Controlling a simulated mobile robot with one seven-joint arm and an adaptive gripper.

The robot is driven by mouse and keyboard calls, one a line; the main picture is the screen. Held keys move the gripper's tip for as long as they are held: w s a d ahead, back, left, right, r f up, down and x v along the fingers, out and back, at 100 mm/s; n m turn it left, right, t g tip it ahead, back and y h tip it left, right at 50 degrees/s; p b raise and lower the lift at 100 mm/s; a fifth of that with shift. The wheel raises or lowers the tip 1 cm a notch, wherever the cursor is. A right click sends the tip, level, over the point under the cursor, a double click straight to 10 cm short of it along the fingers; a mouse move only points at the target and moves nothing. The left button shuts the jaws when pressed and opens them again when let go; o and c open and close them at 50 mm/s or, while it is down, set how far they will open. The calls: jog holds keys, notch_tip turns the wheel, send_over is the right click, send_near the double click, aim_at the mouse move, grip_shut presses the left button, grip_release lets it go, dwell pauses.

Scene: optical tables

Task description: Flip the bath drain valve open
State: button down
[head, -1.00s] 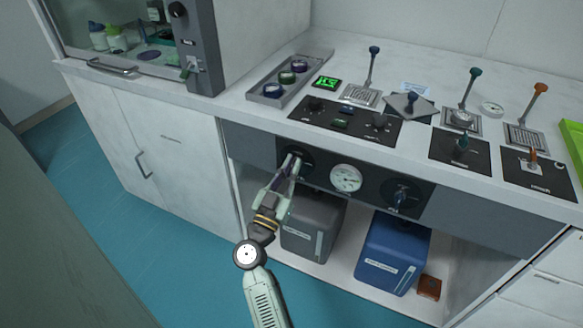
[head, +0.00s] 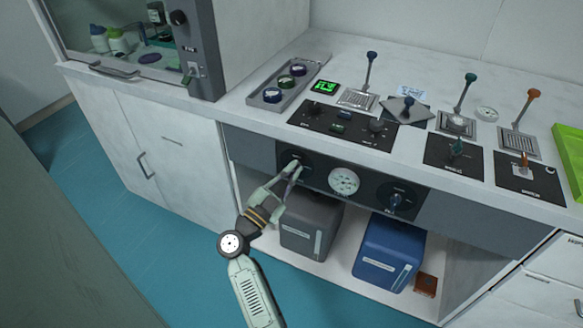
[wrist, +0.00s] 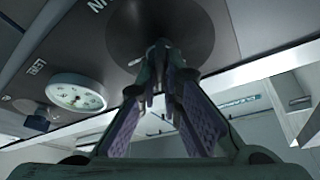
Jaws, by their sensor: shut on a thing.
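Two valves sit on the dark front panel below the worktop, one on each side of a round white gauge. My gripper (head: 294,170) is at the left valve (head: 290,158), its fingers closed together on the small handle, which is mostly hidden by the fingertips. In the wrist view my gripper (wrist: 161,62) points up at the valve's dark round plate (wrist: 178,25), and the fingers pinch the handle in front of it. The right valve (head: 395,201) has a blue handle pointing down, with nothing touching it.
The gauge (head: 343,181) lies just right of my gripper. Below are a grey container (head: 308,226) and a blue container (head: 388,254) in an open bay. Levers, control plates and a grey tray (head: 290,84) stand on the worktop. The floor at left is clear.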

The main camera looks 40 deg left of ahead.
jog(key=m+g+h, duration=0.1)
jog(key=m, duration=0.2)
jog(key=m+g+h+p, duration=0.1)
jog(key=m, duration=0.3)
jog(key=shift+h, duration=0.4)
jog(key=m+g, duration=0.1)
jog(key=m, duration=0.1)
jog(key=m+g+p, duration=0.1)
jog(key=m, duration=0.2)
jog(key=shift+d+f+m, duration=0.1)
jog(key=shift+f+m, duration=0.1)
jog(key=shift+m, duration=0.1)
jog(key=c, duration=1.8)
grip_release()
jog(key=shift+o, duration=0.2)
jog(key=s+a, duration=0.2)
jog(key=s, duration=0.9)
jog(key=shift+s, duration=0.4)
